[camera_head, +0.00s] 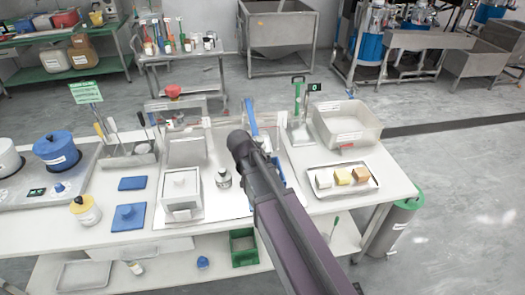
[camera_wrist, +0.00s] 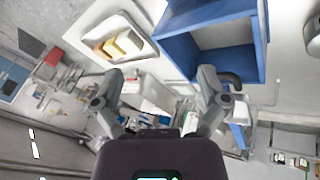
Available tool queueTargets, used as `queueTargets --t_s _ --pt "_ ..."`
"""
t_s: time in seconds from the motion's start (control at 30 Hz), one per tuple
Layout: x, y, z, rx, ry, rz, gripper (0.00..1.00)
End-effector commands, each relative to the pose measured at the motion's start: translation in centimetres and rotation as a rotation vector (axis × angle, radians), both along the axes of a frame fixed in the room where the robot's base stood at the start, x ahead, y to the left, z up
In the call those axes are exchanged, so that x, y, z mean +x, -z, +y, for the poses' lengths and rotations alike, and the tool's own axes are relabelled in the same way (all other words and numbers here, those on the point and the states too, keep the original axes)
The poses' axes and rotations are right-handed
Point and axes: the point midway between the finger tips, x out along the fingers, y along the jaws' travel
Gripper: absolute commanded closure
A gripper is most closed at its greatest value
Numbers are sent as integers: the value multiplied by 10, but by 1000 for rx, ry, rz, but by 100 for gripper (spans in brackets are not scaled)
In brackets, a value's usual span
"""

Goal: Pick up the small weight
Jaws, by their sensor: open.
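A small silver-grey weight-like object (camera_head: 223,178) with a narrow top stands on the table in the head view. It is just right of the white box with a knobbed lid and left of my arm. I cannot tell for sure that it is the small weight. I cannot make it out in the wrist view. My gripper (camera_wrist: 160,74) shows in the wrist view with its two fingers spread wide and nothing between them. In the head view my arm reaches over the table and hides what is behind it, and the fingers cannot be made out.
The white lidded box (camera_head: 182,192) stands left of the object. A tray (camera_head: 371,184) with several small blocks lies to the right. A clear bin (camera_head: 347,128) stands behind it. A blue open box (camera_wrist: 258,60) is close in the wrist view.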

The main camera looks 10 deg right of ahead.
Motion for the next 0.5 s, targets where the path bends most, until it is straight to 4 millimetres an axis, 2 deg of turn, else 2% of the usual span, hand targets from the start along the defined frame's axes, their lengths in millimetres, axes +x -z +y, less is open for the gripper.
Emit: queueTargets --t_s 0.03,0.2,0.5 --pt "18 5 8 -44 39 -45 7" --pt "57 1 29 -184 189 -245 7" --pt "115 -18 81 -338 373 -656 7"
